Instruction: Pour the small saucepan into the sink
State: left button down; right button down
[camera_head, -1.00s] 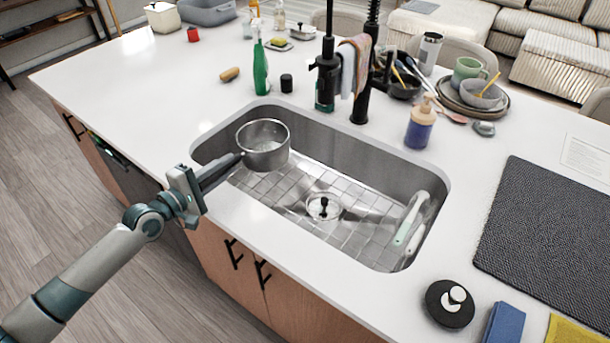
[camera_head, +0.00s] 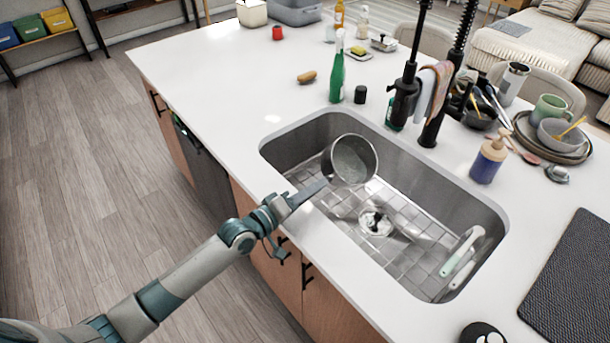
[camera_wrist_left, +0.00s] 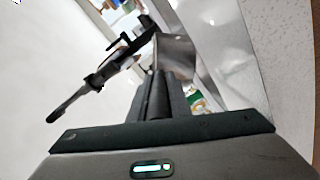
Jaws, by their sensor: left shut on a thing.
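The small saucepan (camera_head: 354,160) is a round metal pan held over the left part of the sink (camera_head: 474,200). It is tilted on its side, with its open mouth facing the head camera; greyish contents or a dull inner surface show inside. My left gripper (camera_head: 308,192) is shut on the saucepan's handle above the sink's front edge. In the left wrist view the dark handle (camera_wrist_left: 155,95) runs from the gripper to the metal pan (camera_wrist_left: 176,52). My right gripper is not in view.
A black faucet (camera_head: 405,92) stands behind the sink. A green bottle (camera_head: 337,75) and a soap dispenser (camera_head: 489,158) stand along the back rim. A white-handled brush (camera_head: 462,250) lies in the sink's right end.

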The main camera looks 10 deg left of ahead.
pick_arm(q)
jog(key=shift+s+d+f+m+t+y+p, duration=0.1)
jog(key=shift+s+d+m+t+y+p, duration=0.2)
jog(key=shift+s+d+m, duration=0.4)
jog(key=shift+s+d+m+y+p, duration=0.1)
jog(key=shift+s+d+m+p, duration=0.3)
jog(key=shift+d+m, duration=0.45)
jog(key=m, duration=0.2)
jog(key=s+d+m+b, duration=0.1)
jog(key=m, duration=0.1)
jog(key=s+d+m, duration=0.1)
jog(key=m, duration=0.1)
jog(key=shift+d+r+t, duration=0.2)
jog(key=shift+r+t, duration=0.1)
jog(key=shift+r, duration=0.1)
jog(key=m, duration=0.1)
jog(key=s+d+m, duration=0.1)
jog(key=m, duration=0.1)
jog(key=d+m, duration=0.1)
jog(key=m, duration=0.1)
jog(key=shift+s+d+f+m+h, duration=0.15)
jog(key=shift+s+f+m+h, duration=0.05)
jog(key=shift+s+m+h, duration=0.1)
jog(key=shift+w+r, duration=0.1)
jog(key=shift+w, duration=0.05)
dwell(0.6)
